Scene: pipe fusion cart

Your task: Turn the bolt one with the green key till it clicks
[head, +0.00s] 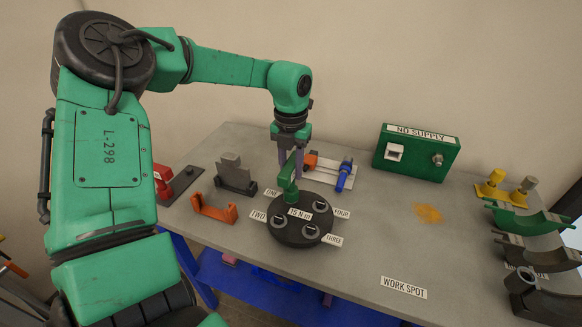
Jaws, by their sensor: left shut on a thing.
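The green key (287,181) stands upright over the dark round plate (288,239) at the bolt by the label ONE. My left gripper (291,165) points down and is shut on the green key's upper part. The key's lower end is at the plate's back left; whether it is fully seated on the bolt one is hidden. Other bolts show on the plate by the labels TWO (258,215), THREE (333,239) and FOUR (341,213). A label on the plate reads 15 N m. My right gripper is not in view.
An orange bracket (213,209) and a grey block (236,176) stand left of the plate. A blue and orange device (344,176) lies behind it. A green NO SUPPLY box (416,152) stands at the back. Curved clamps (528,223) line the right edge. The table near WORK SPOT (403,287) is clear.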

